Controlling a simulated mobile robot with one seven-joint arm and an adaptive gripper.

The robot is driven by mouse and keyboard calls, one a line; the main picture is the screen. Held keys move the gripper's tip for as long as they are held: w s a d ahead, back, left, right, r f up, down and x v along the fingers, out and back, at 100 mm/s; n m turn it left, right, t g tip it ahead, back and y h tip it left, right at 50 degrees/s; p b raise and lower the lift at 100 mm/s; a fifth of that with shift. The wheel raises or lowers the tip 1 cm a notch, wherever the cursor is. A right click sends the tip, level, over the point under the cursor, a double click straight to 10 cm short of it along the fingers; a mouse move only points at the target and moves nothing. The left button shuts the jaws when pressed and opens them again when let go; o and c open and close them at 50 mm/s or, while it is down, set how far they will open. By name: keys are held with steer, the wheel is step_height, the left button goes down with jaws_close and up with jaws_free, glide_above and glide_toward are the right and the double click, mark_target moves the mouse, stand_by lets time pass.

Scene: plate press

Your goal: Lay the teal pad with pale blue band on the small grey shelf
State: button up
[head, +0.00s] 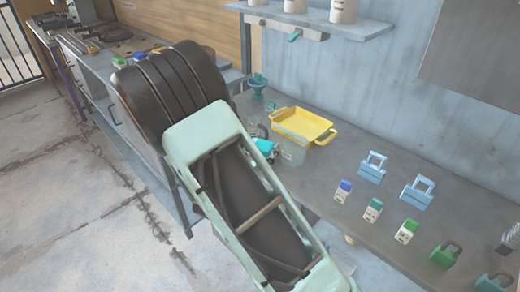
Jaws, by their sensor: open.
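A small teal piece (267,146) shows on the workbench just beyond my arm, beside a clear container; it may be the teal pad, but I cannot make out a pale blue band. A small grey ledge (285,27) with a teal part hanging at its front sits below the long wall shelf; I cannot tell whether it is the small grey shelf. My gripper (263,134) shows only as small dark parts past the edge of my arm, close to the teal piece. It is open; most of it is hidden behind my arm.
A yellow tray (322,123) stands by the wall, with a clear container (293,150) in front. Light blue holders (372,167), small cartons (373,210) and padlocks (446,254) stand to the right on the workbench (330,170). The wall shelf (330,20) holds white canisters.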

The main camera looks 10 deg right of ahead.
steer(key=shift+w+d, duration=0.25)
steer(key=shift+w, duration=0.15)
steer(key=c, duration=0.9)
steer(key=shift+r, duration=0.1)
